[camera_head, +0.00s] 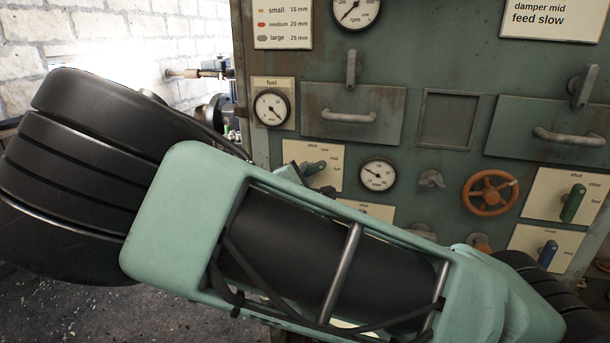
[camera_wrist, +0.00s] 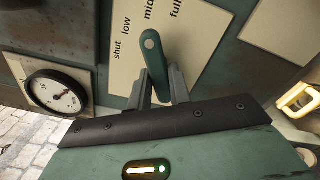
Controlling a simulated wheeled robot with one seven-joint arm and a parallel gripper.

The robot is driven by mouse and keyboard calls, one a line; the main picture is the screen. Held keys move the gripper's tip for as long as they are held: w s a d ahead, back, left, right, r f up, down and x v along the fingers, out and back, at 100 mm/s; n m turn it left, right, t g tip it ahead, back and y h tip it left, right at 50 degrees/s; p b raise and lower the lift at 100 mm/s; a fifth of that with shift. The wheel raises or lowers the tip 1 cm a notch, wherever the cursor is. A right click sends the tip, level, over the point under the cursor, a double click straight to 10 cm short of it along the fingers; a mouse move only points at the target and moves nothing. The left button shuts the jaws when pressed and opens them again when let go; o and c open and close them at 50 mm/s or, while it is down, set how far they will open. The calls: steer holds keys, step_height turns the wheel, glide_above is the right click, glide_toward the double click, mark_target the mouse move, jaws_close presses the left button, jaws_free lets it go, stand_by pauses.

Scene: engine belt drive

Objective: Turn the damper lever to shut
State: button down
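The damper lever is a teal-green handle (camera_wrist: 152,52) on a cream plate marked shut, low, mid and full (camera_wrist: 185,35). In the wrist view its rounded end lies nearest the word mid, away from shut. In the head view the lever (camera_head: 316,167) shows just above my forearm. My gripper (camera_wrist: 160,75) has one finger on each side of the lever's lower part. The fingers are close to its sides; whether they press on it I cannot tell. In the head view my gripper is mostly hidden behind my arm.
A fuel gauge (camera_head: 271,107) sits left of the plate and another gauge (camera_head: 378,174) right of it. An orange handwheel (camera_head: 490,193), a green lever (camera_head: 573,203) and a blue lever (camera_head: 547,254) are farther right. A drawer handle (camera_head: 348,117) juts out above.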

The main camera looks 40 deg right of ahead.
steer(key=shift+n+p, duration=1.2)
steer(key=shift+n, duration=0.2)
steer(key=n+p, duration=0.3)
steer(key=shift+s+d+n, duration=0.1)
steer(key=shift+s+n, duration=0.05)
steer(key=shift+n, duration=0.15)
steer(key=n+p, duration=0.2)
steer(key=n, duration=0.1)
steer(key=shift+p, duration=0.35)
steer(key=shift+s+f+n+p, duration=0.1)
steer(key=shift+f+n+p, duration=0.1)
steer(key=shift+n+p, duration=0.8)
steer(key=shift+n, duration=0.4)
steer(key=c, duration=1.3)
jaws_free()
